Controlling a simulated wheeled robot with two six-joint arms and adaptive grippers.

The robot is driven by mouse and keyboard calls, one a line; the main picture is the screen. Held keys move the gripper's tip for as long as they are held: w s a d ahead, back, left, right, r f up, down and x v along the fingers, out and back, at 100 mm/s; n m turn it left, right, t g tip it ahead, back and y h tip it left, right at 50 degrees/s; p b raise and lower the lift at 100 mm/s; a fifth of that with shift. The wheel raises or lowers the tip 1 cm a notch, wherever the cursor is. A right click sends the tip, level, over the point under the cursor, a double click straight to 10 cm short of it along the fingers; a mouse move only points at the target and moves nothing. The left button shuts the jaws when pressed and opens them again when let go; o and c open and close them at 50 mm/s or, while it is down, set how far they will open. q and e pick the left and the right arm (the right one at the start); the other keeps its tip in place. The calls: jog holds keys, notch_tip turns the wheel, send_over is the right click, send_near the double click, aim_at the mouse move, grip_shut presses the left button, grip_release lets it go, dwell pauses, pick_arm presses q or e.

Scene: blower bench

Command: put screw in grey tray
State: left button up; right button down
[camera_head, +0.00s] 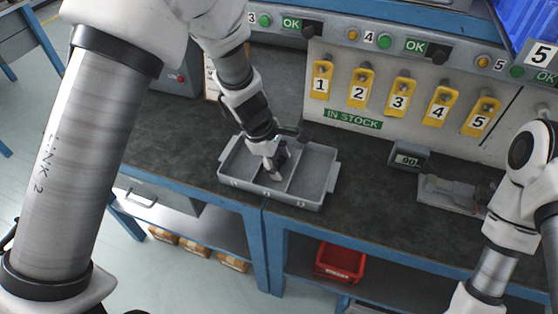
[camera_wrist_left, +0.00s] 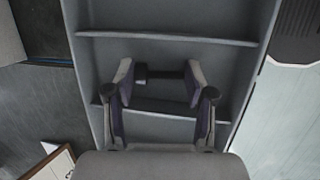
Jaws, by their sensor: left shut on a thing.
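The grey tray (camera_head: 285,199) stands on the dark bench top near its front edge and is split by dividers into compartments. My left gripper (camera_head: 272,172) points down into the tray, around its middle compartment. In the left wrist view, the gripper (camera_wrist_left: 158,78) is shut on a dark screw (camera_wrist_left: 158,74), which lies crosswise between the fingertips. The screw is above the middle part of the tray (camera_wrist_left: 165,38), between two dividers; I cannot tell whether it touches the floor. In the head view the screw is hidden by the fingers. My right gripper is out of view.
A small display box (camera_head: 409,155) and a clear tray with parts (camera_head: 455,192) are to the right. Yellow numbered tags (camera_head: 360,88) hang on the back panel. A red bin (camera_head: 340,262) is on the shelf below. The bench left of the grey tray is clear.

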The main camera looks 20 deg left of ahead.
pick_arm(q)
jog(key=shift+f, duration=0.15)
jog(key=o, duration=1.1)
jog(key=shift+r, duration=0.45)
jog(key=p+v, duration=0.3)
jog(key=v, duration=0.8)
jog(key=shift+a+r+p, duration=0.2)
jog(key=shift+r+p, duration=0.1)
jog(key=shift+p, duration=0.1)
jog(key=shift+s, duration=0.1)
